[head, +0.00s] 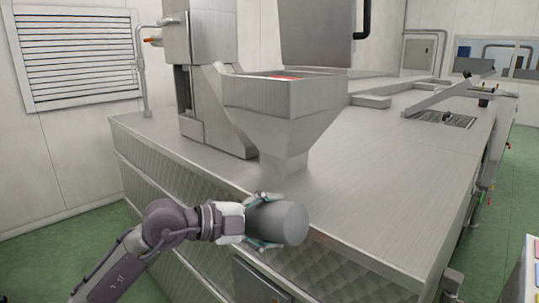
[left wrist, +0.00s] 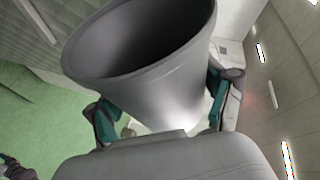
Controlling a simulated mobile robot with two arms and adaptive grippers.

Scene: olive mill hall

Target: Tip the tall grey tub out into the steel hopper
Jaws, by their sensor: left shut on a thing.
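The tall grey tub (head: 291,223) is in my left gripper (head: 262,222), in front of the steel bench's near edge in the head view. It lies tilted over, with a plain round grey end showing there. The left wrist view shows the tub (left wrist: 150,70) with its wide mouth at the top and a dark inside; I cannot make out any contents. The gripper's teal fingers close on both sides of its narrower part. The steel hopper (head: 285,112) stands on the bench, up and behind the tub, apart from it. My right gripper is not in view.
A steel machine column (head: 212,95) stands behind the hopper at the left. A red patch (head: 288,78) shows in the hopper's mouth. Green floor (head: 65,255) lies left of the bench.

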